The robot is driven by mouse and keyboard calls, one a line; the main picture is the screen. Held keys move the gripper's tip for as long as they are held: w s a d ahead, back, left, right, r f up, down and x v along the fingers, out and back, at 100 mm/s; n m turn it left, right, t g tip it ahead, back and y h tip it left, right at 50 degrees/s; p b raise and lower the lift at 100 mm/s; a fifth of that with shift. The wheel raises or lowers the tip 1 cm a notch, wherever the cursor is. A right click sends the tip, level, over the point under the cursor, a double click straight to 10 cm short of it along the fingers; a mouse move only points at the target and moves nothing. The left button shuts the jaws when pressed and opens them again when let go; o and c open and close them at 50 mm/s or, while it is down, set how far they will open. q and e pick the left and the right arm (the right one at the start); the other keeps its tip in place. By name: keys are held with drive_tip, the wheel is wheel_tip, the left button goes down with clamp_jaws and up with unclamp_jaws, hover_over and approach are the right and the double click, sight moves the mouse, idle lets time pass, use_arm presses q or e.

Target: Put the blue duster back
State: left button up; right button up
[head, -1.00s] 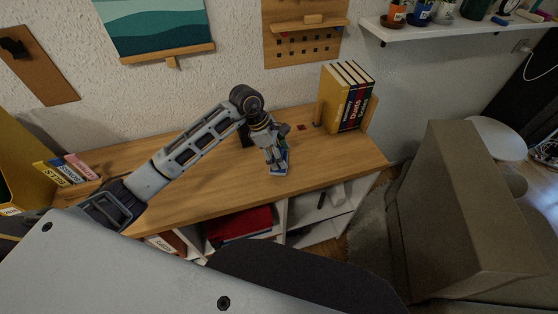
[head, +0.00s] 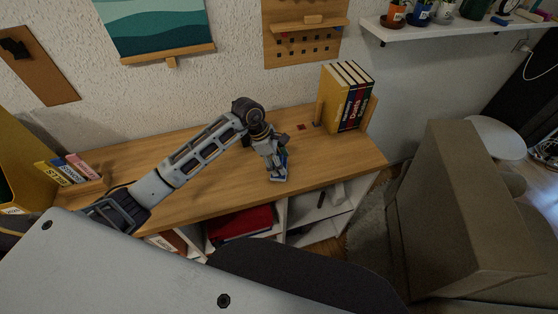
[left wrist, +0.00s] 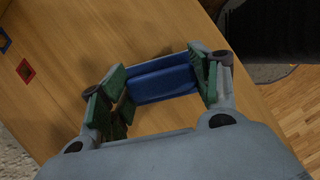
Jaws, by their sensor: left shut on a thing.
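The blue duster (left wrist: 165,82) is a blue block held crosswise between the green-padded fingers of my left gripper (left wrist: 158,88) in the left wrist view. In the head view, my left gripper (head: 277,172) is over the right half of the wooden desk, toward its front edge. Only small blue parts of the duster show there, and I cannot tell whether it touches the desktop. My right gripper is not in view.
Upright books (head: 347,97) stand between wooden ends at the desk's right back. A pegboard (head: 305,45) hangs on the wall behind. A brown armchair (head: 465,220) stands to the right. The desk's (head: 215,185) middle is clear.

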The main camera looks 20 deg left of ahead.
use_arm(q)
drive_tip(key=shift+f, duration=0.1)
drive_tip(key=o, duration=1)
drive_tip(key=b+v, duration=0.1)
drive_tip(key=v, duration=1.1)
drive_tip(key=shift+d, duration=0.1)
